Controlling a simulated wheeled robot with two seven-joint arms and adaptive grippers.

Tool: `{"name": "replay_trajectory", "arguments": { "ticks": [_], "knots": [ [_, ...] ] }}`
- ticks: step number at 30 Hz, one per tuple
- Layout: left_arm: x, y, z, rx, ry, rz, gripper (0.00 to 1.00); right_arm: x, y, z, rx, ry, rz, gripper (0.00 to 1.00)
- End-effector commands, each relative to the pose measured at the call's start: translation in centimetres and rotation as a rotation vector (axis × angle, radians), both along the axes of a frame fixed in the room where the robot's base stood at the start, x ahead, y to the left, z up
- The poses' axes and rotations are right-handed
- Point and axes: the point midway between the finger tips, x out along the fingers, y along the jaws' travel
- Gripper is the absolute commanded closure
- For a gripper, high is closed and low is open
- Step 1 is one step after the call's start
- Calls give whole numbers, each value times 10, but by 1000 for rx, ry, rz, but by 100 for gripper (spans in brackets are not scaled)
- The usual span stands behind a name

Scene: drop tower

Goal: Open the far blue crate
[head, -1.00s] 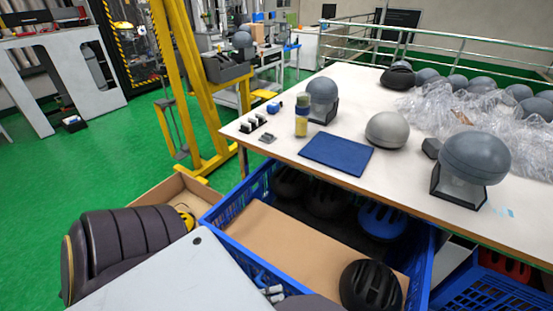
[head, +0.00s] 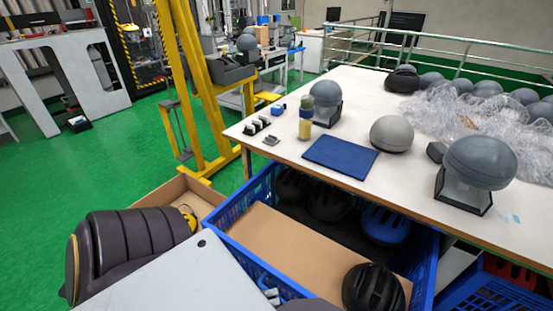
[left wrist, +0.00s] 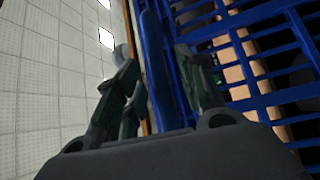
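A blue slatted crate (head: 240,258) stands partly out from under the table's front edge, its top uncovered. A brown cardboard panel (head: 290,245) lies in its near part. Black helmets (head: 373,290) and a blue helmet (head: 386,229) are in it. A second blue crate (head: 485,296) is cut off at the lower right. I cannot tell from these frames which crate is called far. My left gripper (head: 270,295) is at the first crate's near side, mostly hidden by my arm. In the left wrist view its fingers (left wrist: 160,85) are apart, with a blue crate bar (left wrist: 153,50) between them. My right gripper does not show.
The table (head: 285,150) above holds a blue mat (head: 341,156), a grey dome (head: 391,133), headforms on stands (head: 478,165) and plastic wrap. A cardboard box (head: 165,193) and a yellow frame (head: 185,90) stand to the left. Green floor is free further left.

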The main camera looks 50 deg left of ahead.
Motion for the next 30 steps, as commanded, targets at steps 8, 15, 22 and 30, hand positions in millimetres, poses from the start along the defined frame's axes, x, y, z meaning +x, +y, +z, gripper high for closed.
{"name": "replay_trajectory", "arguments": {
  "ticks": [8, 15, 22, 30],
  "knots": [
    [-34, 21, -6, 2, 3, -1, 61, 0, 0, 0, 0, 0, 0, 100],
    [-63, 39, -11, 3, 3, 0, 61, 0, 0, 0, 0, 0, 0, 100],
    [-81, 51, -13, 1, 2, 0, 61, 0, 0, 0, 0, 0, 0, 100],
    [-85, 53, -14, 1, 1, 0, 61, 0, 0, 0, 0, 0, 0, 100]
  ]
}}
